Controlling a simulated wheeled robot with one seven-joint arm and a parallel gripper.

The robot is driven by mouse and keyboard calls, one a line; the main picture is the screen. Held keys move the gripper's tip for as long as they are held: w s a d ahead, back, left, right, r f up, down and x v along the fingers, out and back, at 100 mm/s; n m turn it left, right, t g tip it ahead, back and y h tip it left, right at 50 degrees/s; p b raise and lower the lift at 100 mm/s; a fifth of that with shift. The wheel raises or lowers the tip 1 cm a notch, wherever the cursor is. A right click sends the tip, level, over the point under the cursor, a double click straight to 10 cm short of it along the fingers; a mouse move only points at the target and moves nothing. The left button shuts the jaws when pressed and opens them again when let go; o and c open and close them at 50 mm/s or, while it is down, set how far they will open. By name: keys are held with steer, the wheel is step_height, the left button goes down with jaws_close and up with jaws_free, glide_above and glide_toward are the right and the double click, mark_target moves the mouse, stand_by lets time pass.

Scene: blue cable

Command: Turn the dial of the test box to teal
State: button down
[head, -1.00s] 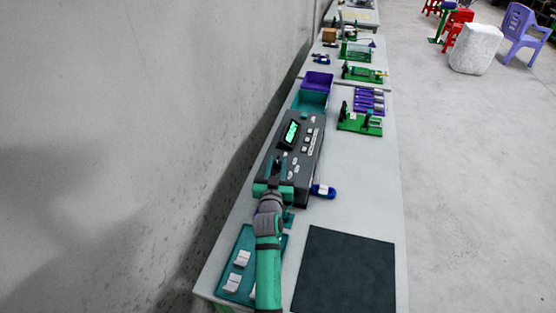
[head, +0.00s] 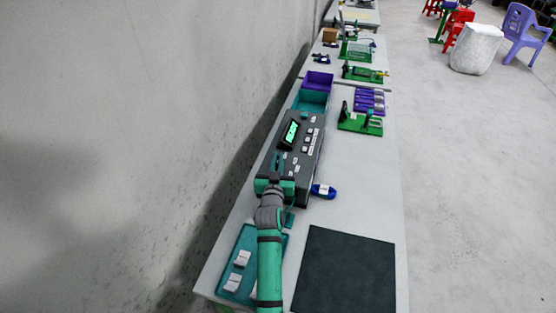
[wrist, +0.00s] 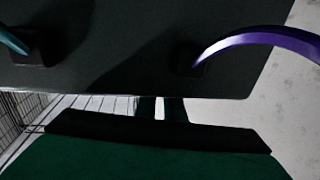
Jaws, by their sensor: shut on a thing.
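The test box (head: 304,163) is dark grey, with a lit green screen (head: 290,134) and white labels, and lies on the bench against the wall side. My gripper (head: 277,161) is over the near left part of its top face, shut on what seems to be the dial. The dial is hidden by my fingers, so its pointer and colour marks cannot be read.
A blue tool-like item (head: 323,191) lies right of the box. A teal tray (head: 262,238) with white pieces and a dark mat (head: 345,275) are nearer. Teal (head: 310,101) and purple (head: 318,80) bins stand behind the box. Green fixtures (head: 360,124) are at the right.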

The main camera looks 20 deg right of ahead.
steer(key=shift+d+n+t+y, duration=0.2)
steer(key=shift+n+t+y, duration=0.4)
steer(key=shift+n+y, duration=1.05)
steer(key=shift+a+n+y, duration=0.1)
steer(key=shift+n+y, duration=0.7)
steer(key=shift+y, duration=0.9)
steer(key=shift+a+n+y, duration=0.1)
steer(key=shift+n+y, duration=0.65)
steer(key=shift+y, duration=0.9)
steer(key=c, duration=1.9)
jaws_free()
steer(key=shift+o, duration=0.2)
steer(key=s, duration=0.3)
steer(key=s+d, duration=0.1)
steer(key=s, duration=0.6)
steer(key=shift+s+d, duration=0.3)
steer(key=shift+s, duration=0.1)
